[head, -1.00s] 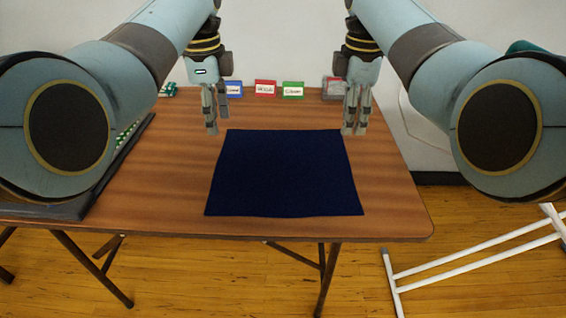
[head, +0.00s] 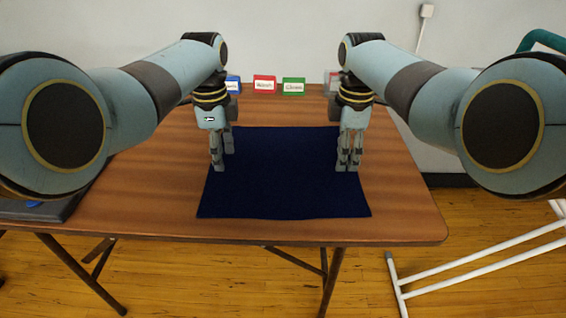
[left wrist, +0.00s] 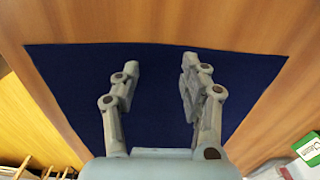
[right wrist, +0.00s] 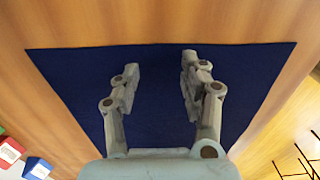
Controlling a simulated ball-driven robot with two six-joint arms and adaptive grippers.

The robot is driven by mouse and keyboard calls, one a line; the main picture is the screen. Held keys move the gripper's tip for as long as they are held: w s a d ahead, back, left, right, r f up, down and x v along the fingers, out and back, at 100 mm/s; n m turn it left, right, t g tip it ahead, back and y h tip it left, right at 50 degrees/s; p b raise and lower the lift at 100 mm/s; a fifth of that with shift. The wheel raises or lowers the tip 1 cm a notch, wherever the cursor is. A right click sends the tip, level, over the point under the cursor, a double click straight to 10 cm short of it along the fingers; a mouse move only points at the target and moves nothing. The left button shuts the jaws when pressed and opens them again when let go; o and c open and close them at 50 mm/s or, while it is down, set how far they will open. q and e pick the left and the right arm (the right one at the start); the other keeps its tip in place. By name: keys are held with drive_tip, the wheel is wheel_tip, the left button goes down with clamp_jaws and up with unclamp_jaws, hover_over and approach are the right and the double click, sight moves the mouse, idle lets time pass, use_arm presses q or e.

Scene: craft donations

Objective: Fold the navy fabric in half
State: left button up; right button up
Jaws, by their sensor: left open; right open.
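The navy fabric (head: 284,190) lies flat and spread out on the brown table, roughly square. It also shows in the left wrist view (left wrist: 75,75) and the right wrist view (right wrist: 75,75). My left gripper (head: 221,168) is open and empty over the fabric's left side. My right gripper (head: 349,168) is open and empty over its right side. Both point down with their fingers apart. I cannot tell whether the fingertips touch the cloth. The fingers and arms hide small parts of the fabric's side edges.
The table (head: 405,205) is bare around the fabric. Blue (head: 233,85), red (head: 264,85) and green (head: 293,87) labelled boxes stand along the back. A dark tray (head: 35,211) sits at the table's left end. A white metal frame (head: 470,255) stands right of the table.

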use_arm(q)
drive_tip(key=shift+f, duration=0.2)
use_arm(e)
drive_tip(key=shift+f, duration=0.15)
use_arm(q)
drive_tip(key=shift+f, duration=0.15)
use_arm(e)
drive_tip(key=shift+f, duration=0.2)
use_arm(q)
drive_tip(key=shift+c, duration=0.4)
use_arm(e)
drive_tip(key=shift+r, duration=0.1)
drive_tip(key=shift+c, duration=0.4)
use_arm(q)
drive_tip(key=shift+s, duration=0.1)
drive_tip(key=c, duration=0.5)
use_arm(e)
drive_tip(key=shift+s, duration=0.1)
drive_tip(key=c, duration=0.5)
use_arm(q)
drive_tip(key=c, duration=0.3)
use_arm(e)
drive_tip(key=c, duration=0.3)
use_arm(q)
drive_tip(key=shift+f, duration=0.1)
clamp_jaws()
use_arm(e)
drive_tip(key=shift+s+f, duration=0.1)
drive_tip(key=shift+f, duration=0.1)
clamp_jaws()
